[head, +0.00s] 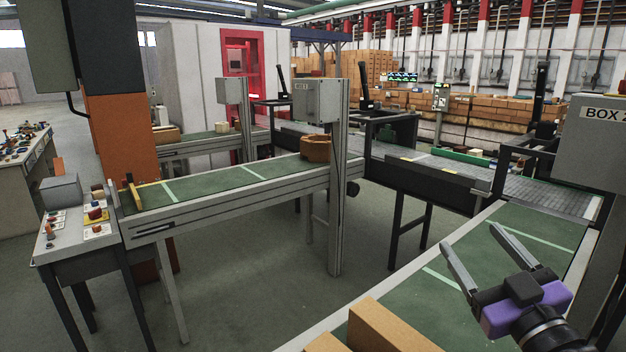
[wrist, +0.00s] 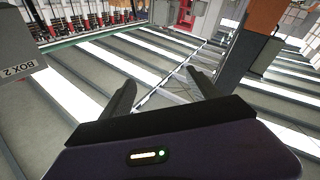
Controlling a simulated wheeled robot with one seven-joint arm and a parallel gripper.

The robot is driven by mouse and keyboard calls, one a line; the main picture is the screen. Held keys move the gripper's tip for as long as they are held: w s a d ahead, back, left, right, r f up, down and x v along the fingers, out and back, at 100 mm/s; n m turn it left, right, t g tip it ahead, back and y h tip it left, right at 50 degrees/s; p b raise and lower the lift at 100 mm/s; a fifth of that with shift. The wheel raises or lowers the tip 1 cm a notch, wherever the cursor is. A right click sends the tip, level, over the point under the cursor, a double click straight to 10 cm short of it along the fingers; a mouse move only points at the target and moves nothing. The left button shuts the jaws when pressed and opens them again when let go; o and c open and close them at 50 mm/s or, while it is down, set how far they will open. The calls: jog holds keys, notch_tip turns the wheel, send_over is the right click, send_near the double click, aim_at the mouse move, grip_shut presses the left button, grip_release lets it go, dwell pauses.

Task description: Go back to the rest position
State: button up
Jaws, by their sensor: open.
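My gripper (head: 472,237) is at the lower right of the head view, above the green belt of the right conveyor (head: 462,262). Its two grey fingers are spread apart and nothing is between them. The purple and black gripper body is at the lower right of the fingers. In the wrist view the two dark fingers (wrist: 160,80) are also apart and empty, with the dark gripper body filling the bottom.
Cardboard boxes (head: 388,328) lie on the right conveyor, left of my gripper. A grey "BOX 2" cabinet (head: 598,140) stands at the right. A control desk (head: 78,241) stands left; floor between conveyors is clear.

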jog(key=s+a+f+m+g+h, duration=0.1)
jog(key=s+a+f+g, duration=0.1)
jog(key=s+f, duration=0.6)
jog(key=s+a+f+m+g, duration=0.1)
jog(key=s+f, duration=0.7)
jog(key=s, duration=1.2)
jog(key=s+a+f+m+g+h, duration=0.1)
jog(key=s+a+f+m+g, duration=0.1)
jog(key=s+f, duration=0.6)
jog(key=s+a+m, duration=0.1)
jog(key=s, duration=0.5)
jog(key=shift+f+g+h, duration=0.3)
jog(key=shift+f, duration=0.1)
